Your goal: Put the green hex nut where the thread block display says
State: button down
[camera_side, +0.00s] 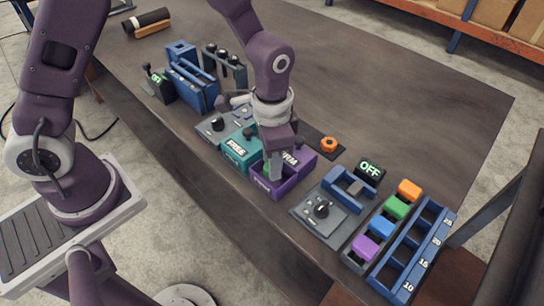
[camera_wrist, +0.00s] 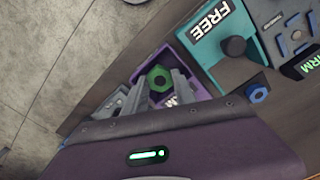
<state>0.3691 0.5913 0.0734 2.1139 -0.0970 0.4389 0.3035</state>
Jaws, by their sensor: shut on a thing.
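The green hex nut (camera_wrist: 158,78) shows in the wrist view at the tips of my gripper (camera_wrist: 155,88), inside the purple bin (camera_wrist: 183,66). In the side view my gripper (camera_side: 274,172) points down into the purple bin (camera_side: 268,191), with a bit of green beside its fingers. The fingers are shut on the green nut. A dark display (camera_wrist: 310,63) at the right edge of the wrist view shows letters ending in "RM"; its start is cut off. The teal bin (camera_side: 234,157) beside the purple one is marked "FREE".
An orange nut (camera_side: 328,145) sits on a dark plate right of the bins. A blue nut (camera_wrist: 258,93) lies near the bins. A knob panel (camera_side: 322,210), an "OFF" display (camera_side: 370,170), coloured blocks and a numbered blue rack (camera_side: 418,250) stand further right.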

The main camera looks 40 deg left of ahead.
jog(key=shift+f, duration=0.7)
jog(key=c, duration=0.9)
grip_release()
jog(key=shift+c, duration=0.7)
jog(key=shift+o, duration=1.2)
jog(key=shift+s, duration=0.1)
jog(key=shift+o, duration=0.3)
jog(key=shift+r, duration=3.5)
